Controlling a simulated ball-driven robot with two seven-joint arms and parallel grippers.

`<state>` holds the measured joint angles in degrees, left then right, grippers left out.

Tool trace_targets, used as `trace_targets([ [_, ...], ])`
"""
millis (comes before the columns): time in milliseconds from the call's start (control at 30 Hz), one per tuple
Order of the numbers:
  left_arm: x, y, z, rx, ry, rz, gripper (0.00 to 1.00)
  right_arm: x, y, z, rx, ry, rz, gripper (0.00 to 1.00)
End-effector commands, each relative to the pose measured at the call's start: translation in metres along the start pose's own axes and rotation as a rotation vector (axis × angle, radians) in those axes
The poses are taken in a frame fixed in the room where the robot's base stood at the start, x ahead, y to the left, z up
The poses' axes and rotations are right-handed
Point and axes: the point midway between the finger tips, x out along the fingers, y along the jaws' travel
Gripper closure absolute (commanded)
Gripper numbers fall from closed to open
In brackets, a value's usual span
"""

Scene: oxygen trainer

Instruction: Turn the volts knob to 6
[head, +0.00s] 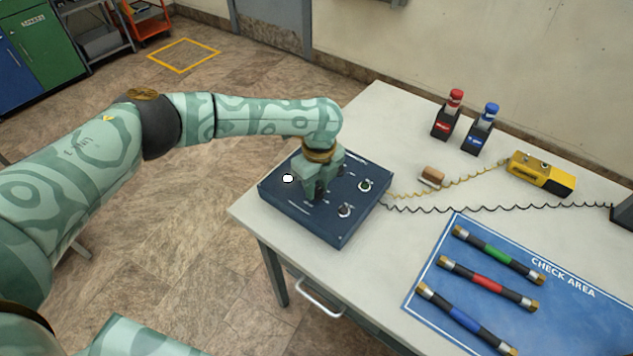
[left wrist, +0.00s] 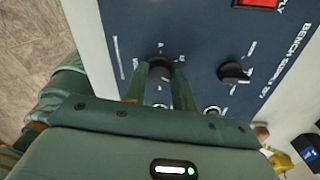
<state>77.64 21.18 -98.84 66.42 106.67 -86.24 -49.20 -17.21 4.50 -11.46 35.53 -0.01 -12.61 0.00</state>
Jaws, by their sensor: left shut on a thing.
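The dark blue bench supply box (head: 335,232) sits at the table's near left corner. My left gripper (head: 318,193) reaches down onto its top panel from above and hides part of it. In the left wrist view the fingers of the left gripper (left wrist: 160,80) are shut on a black round knob (left wrist: 158,70), one on each side. White tick marks surround this knob; its numbers and label are too small or hidden to read, so its setting cannot be told. A second black knob (left wrist: 233,73) stands beside it, free. My right gripper is not in view.
A red switch (left wrist: 262,3) and the sockets (head: 364,186) are on the panel. A blue check area mat (head: 590,320) with several rods lies at right.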

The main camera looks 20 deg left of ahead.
Motion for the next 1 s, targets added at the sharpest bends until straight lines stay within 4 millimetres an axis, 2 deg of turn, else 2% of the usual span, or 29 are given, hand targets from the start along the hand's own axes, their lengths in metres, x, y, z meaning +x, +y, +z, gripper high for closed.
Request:
trace_targets([
  [33, -0.004, 0.001, -0.001, -0.031, 0.001, 0.002, 0.96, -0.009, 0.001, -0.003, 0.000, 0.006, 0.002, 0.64],
  [400, -0.005, 0.002, 0.000, -0.365, 0.017, 0.002, 0.96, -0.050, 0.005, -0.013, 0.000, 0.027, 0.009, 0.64],
  [1000, -0.002, 0.002, -0.001, -0.934, 0.042, 0.004, 0.96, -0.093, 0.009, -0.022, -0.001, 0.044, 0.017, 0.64],
])
